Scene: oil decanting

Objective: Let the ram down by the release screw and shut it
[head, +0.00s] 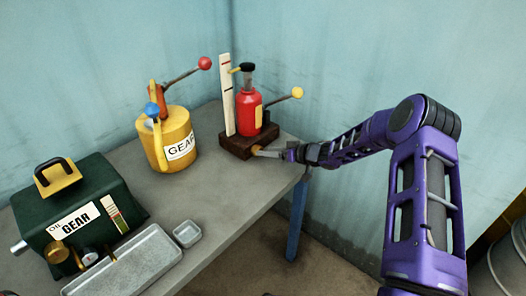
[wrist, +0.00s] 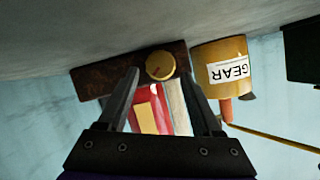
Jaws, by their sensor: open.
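The red jack (head: 250,112) stands upright on a dark brown block (head: 236,146) near the table's far right corner. Its dark ram (head: 247,78) stands out of the top, with a yellow pointer reaching towards a white upright scale (head: 228,105). The release screw's round yellow knob (wrist: 160,66) faces me on the block's side in the wrist view, which is upside down. My gripper (head: 285,153) is at the block's front right. In the wrist view its open fingers (wrist: 160,78) lie either side of the knob; I cannot tell whether they touch it.
A yellow-knobbed lever (head: 283,101) sticks out right of the jack. A yellow GEAR can (head: 166,140) with a red-knobbed lever stands left of it. A green GEAR oil box (head: 75,205), a grey tray (head: 130,265) and a small dish (head: 187,234) are nearer. Grey table between is clear.

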